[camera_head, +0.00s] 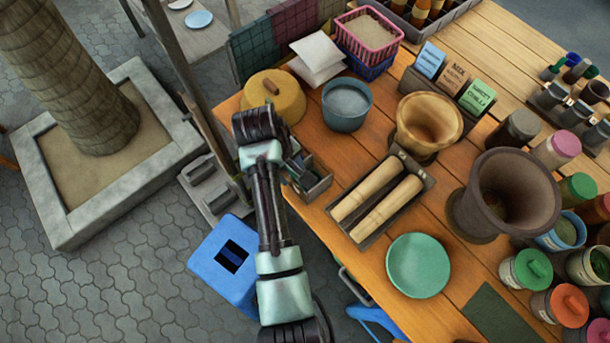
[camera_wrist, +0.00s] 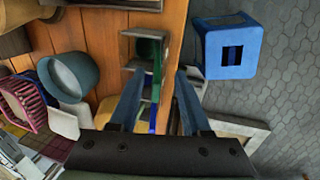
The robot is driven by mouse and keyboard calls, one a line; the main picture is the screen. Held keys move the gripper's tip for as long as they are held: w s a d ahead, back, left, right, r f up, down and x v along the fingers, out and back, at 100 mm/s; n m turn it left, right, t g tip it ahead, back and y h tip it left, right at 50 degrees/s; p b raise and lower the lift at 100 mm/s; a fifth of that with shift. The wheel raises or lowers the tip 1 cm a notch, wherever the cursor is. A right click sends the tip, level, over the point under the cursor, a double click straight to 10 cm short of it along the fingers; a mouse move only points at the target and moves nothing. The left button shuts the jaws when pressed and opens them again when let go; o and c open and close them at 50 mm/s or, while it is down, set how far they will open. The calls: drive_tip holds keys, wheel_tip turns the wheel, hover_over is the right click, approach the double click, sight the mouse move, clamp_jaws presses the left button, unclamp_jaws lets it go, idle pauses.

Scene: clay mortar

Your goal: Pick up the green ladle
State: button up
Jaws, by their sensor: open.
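A grey open tray (camera_wrist: 127,52) sits at the table's edge. In it is a dark green rounded thing (camera_wrist: 149,47) with a brighter green upright part (camera_wrist: 157,68), which looks like the green ladle. My gripper (camera_wrist: 159,74) is open, with its two fingers apart on either side of the line to the green part. I cannot tell how far above it they are. A blue piece (camera_wrist: 153,118) shows between the fingers. In the head view my arm hides most of the tray (camera_head: 318,187), and the ladle is not clear there.
A yellow lidded pot (camera_head: 283,100) and a blue-grey bowl (camera_head: 346,104) stand close behind the tray. A pestle tray (camera_head: 409,208) and a green plate (camera_head: 418,265) lie to its right. A blue stool (camera_head: 213,262) stands on the floor beside the table.

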drive_tip(key=shift+w+p+x, duration=0.2)
drive_tip(key=shift+x, duration=1.65)
drive_tip(key=shift+w+p+x, duration=0.15)
drive_tip(key=shift+w+x, duration=0.05)
drive_tip(key=shift+x, duration=1.65)
clamp_jaws()
drive_tip(key=shift+r, duration=0.1)
